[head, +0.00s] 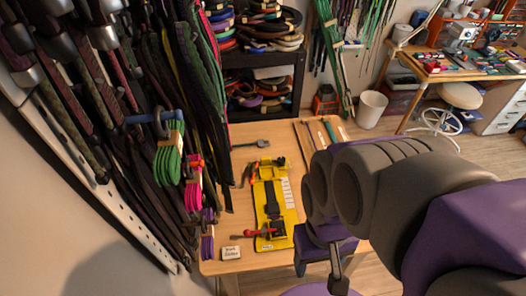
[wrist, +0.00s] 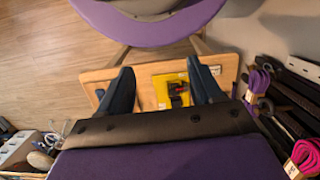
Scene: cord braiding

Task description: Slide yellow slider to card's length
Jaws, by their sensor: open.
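A yellow jig board (head: 291,238) lies on the wooden table in the head view, with a dark strip (head: 272,197) along its middle and white markings down its right side. A yellow block (head: 267,170) sits at its far end; I cannot tell for sure whether it is the slider. A small white card (head: 231,252) with print lies left of the board's near end. In the wrist view, my gripper (wrist: 160,65) is open and empty, its two dark fingers spread above the table. Part of the yellow board (wrist: 163,79) shows between and beyond them; the rest is hidden.
A red-handled tool (head: 256,233) lies across the board's near end. Green, pink and purple cord bundles (head: 169,155) hang at the table's left. A grey tool (head: 250,144) lies at the back. Bare tabletop (head: 228,195) shows left of the board.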

